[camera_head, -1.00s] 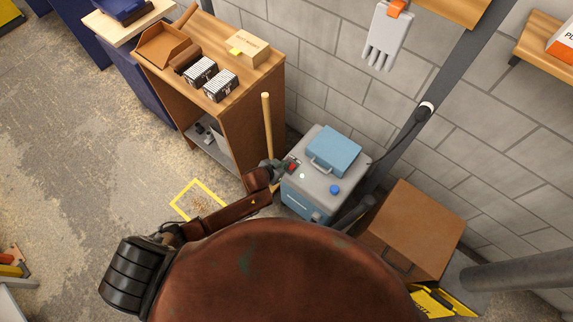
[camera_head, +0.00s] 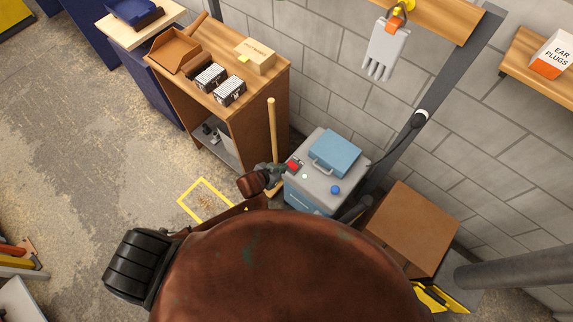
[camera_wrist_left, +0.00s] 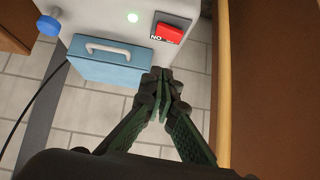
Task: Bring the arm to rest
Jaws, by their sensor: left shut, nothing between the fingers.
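My left gripper (camera_head: 272,170) is beside the front left of the grey machine, near its red switch (camera_head: 294,166). In the left wrist view its fingers (camera_wrist_left: 165,84) are together with nothing between them. My left arm is partly hidden behind my own rusty brown body. My right gripper is not in the picture.
The grey machine (camera_head: 313,185) has a blue lid (camera_head: 335,152) and a blue knob (camera_head: 336,190). A wooden pole (camera_head: 271,130) stands just left of it. A cabinet (camera_head: 262,90) with boxes is behind left, a brown box (camera_head: 411,228) right. Open floor (camera_head: 90,130) lies left.

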